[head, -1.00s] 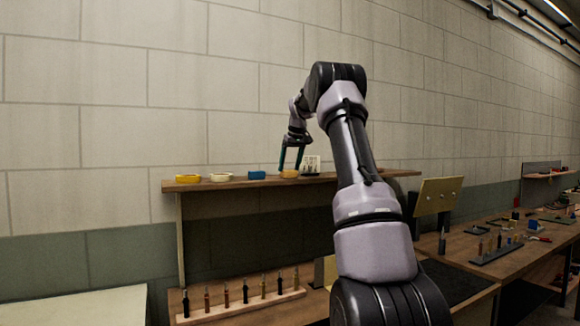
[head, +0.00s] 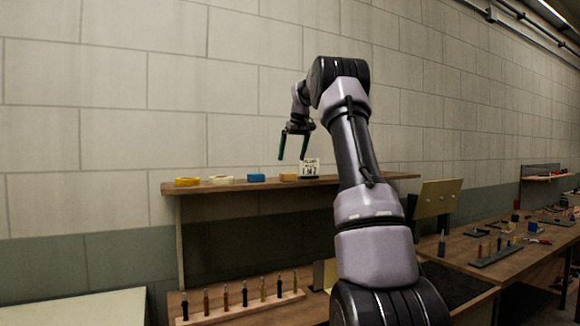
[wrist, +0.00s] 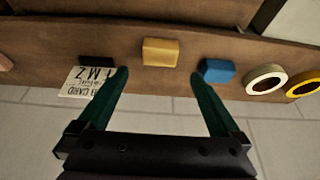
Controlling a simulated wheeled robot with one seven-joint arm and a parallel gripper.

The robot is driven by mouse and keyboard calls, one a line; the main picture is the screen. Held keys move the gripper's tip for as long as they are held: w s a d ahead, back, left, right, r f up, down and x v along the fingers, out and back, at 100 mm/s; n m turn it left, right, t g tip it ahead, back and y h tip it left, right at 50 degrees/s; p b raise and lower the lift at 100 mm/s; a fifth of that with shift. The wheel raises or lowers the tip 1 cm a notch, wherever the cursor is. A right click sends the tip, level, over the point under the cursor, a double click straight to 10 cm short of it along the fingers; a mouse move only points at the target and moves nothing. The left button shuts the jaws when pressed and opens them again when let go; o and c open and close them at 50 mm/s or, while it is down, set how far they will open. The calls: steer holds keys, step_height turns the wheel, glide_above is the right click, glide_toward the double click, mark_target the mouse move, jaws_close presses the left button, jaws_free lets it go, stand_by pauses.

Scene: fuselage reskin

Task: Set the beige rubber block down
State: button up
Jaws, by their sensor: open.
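The beige rubber block (head: 289,177) rests on the wooden shelf (head: 240,184), between a blue block and a printed card. In the wrist view the beige block (wrist: 160,52) lies flat on the shelf, ahead of and between my fingertips, touching neither. My gripper (head: 293,158) is open and empty above the shelf. Its two green fingers also show spread wide in the wrist view (wrist: 160,78).
On the shelf are a blue block (head: 256,177), a cream tape roll (head: 221,180), a yellow tape roll (head: 187,181) and a printed card (head: 309,168) on a dark stand. Below, a wooden rack (head: 240,308) holds several tools. The wall stands close behind.

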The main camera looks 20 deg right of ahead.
steer(key=s+a+r, duration=0.6)
steer(key=s+r, duration=0.2)
steer(key=s, duration=0.1)
steer(key=s+a+f+m+t, duration=0.1)
steer(key=s+a+f+m, duration=0.1)
steer(key=s+a, duration=0.85)
steer(key=s+a+f+m, duration=0.1)
steer(key=s+a+f, duration=0.1)
steer(key=s+f, duration=0.2)
steer(key=s+a+f+t+y, duration=0.1)
steer(key=s+f, duration=0.4)
steer(key=s, duration=0.6)
steer(key=s+a+f+m, duration=0.1)
steer(key=s+a+f, duration=0.1)
steer(key=s+f, duration=0.3)
steer(key=s, duration=0.3)
steer(key=shift+a+f+m+y, duration=0.2)
steer(key=shift+a+m+y, duration=0.1)
steer(key=shift+a+y, duration=0.1)
steer(key=shift+s, duration=0.1)
